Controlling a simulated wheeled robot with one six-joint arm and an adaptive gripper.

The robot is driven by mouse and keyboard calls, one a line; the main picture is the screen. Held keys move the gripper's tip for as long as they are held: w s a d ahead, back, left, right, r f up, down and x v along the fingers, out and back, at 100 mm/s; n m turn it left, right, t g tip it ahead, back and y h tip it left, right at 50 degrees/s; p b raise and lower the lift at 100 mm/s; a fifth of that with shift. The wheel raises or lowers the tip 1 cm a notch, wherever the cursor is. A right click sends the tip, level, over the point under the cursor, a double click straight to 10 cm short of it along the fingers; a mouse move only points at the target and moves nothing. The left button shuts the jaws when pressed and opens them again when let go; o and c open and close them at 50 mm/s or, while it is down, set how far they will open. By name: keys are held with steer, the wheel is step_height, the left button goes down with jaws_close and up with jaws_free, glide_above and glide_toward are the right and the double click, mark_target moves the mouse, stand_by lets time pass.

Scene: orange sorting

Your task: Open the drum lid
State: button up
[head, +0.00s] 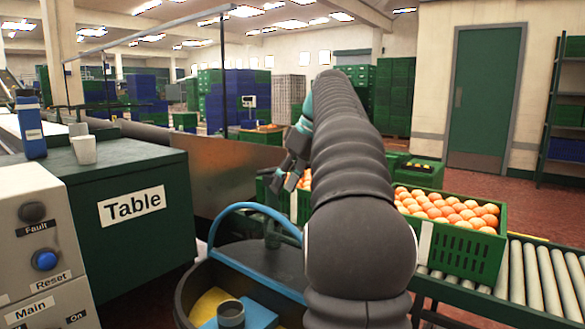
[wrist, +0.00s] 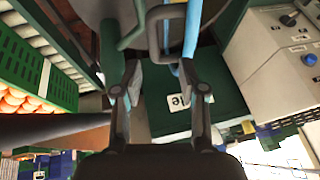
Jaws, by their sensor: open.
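The dark drum (head: 186,295) stands low in the head view, partly hidden by my arm. Its front part is open and shows yellow and blue items and a grey cup (head: 231,313) inside. A dark panel with a blue curved edge, apparently the lid (head: 250,258), covers the back part, with a grey upright piece on it that looks like a handle (head: 272,234). My gripper (head: 284,184) is open and empty, above and behind this panel in the head view. In the wrist view my gripper (wrist: 160,76) points toward dark round surfaces and a blue strip (wrist: 191,30); contact is not visible.
A green table block (head: 150,235) and a grey control box (head: 35,240) stand on the left. A green crate of oranges (head: 465,252) sits on a roller conveyor (head: 530,280) on the right. A small cup (head: 84,150) and blue bottle (head: 31,130) stand on the table block.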

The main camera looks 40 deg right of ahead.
steer(key=shift+v, duration=2.15)
